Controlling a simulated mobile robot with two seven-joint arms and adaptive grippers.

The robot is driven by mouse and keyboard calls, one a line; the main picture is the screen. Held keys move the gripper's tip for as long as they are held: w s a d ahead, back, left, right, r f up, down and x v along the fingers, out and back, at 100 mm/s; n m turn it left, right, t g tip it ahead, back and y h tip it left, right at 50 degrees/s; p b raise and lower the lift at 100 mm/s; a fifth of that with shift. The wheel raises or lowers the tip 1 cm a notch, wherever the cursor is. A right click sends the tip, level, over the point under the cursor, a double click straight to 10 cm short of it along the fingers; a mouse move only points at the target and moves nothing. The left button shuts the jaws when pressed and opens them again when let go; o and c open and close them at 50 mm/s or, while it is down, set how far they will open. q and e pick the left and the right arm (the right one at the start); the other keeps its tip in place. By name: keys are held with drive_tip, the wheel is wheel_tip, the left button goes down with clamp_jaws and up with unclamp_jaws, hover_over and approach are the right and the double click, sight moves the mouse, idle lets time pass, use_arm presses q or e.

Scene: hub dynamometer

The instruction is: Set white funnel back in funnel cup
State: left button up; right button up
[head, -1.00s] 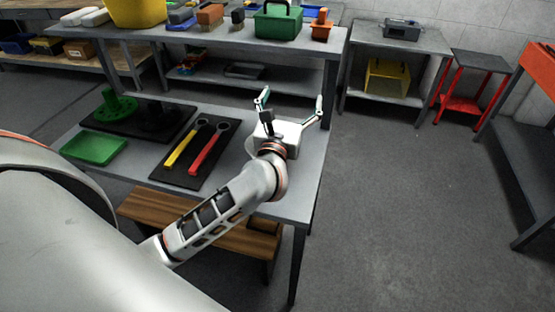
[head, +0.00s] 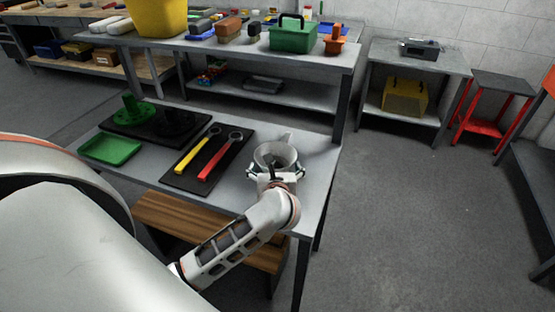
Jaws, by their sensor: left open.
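A pale grey-white round vessel (head: 277,153) with a wide open mouth stands near the right end of the grey table. A narrow pale piece sticks up at its far rim. I cannot tell whether it is the white funnel, the funnel cup, or one set in the other. My left gripper (head: 274,170) is at its near side, low, with open fingers spread to its left and right. Whether they touch it is unclear. My gripper and wrist hide its lower front. My right gripper is not in view.
A black mat with a yellow-handled wrench (head: 194,158) and a red-handled wrench (head: 216,161) lies left of the vessel. Further left are a green tray (head: 110,149) and a green stepped object (head: 134,109). The table's right edge is close; open floor lies beyond.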

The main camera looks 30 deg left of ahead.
sight(279, 159)
use_arm(q)
drive_tip(key=x, duration=0.4)
drive_tip(key=shift+w+a+f, duration=0.1)
drive_tip(key=shift+w+a, duration=0.05)
drive_tip(key=c, duration=1.2)
drive_tip(key=shift+c, duration=0.5)
